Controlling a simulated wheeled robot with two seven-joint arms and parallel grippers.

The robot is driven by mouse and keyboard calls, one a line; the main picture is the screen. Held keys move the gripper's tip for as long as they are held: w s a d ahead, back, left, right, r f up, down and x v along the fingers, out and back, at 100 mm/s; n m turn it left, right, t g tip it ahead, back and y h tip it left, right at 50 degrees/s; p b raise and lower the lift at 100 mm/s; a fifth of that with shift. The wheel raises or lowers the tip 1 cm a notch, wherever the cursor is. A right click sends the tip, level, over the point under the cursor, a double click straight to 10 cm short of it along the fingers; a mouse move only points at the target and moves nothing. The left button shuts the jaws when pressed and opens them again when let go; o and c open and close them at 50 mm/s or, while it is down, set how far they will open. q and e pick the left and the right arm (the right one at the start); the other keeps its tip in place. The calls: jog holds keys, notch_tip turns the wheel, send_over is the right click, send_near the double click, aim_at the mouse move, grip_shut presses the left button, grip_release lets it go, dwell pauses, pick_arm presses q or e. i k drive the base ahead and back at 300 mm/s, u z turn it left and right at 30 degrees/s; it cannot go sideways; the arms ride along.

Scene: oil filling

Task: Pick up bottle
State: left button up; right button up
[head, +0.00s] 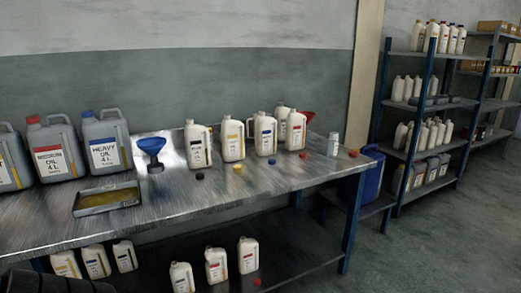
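Several white bottles stand upright on the metal workbench. In front are one with a dark label (198,147), one with a yellow mark (232,141), one with a blue mark (265,136) and one with a red mark (296,132). Another white bottle (281,117) is partly hidden behind them. More white bottles (216,266) stand on the shelf under the bench. I cannot tell from the picture which bottle the task means. Neither of my grippers is in view, and no bottle is seen held.
Large grey canisters (54,149), a blue funnel (152,150) and a shallow tray (107,209) occupy the bench's left. Loose caps, including a yellow one (238,169), lie before the bottles. A can (333,144) stands right. Shelves (402,153) stand beyond; the right floor is open.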

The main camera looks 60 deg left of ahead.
aim_at(232, 131)
jog(key=u, duration=0.05)
jog(key=i, duration=1.65)
jog(key=u, duration=0.45)
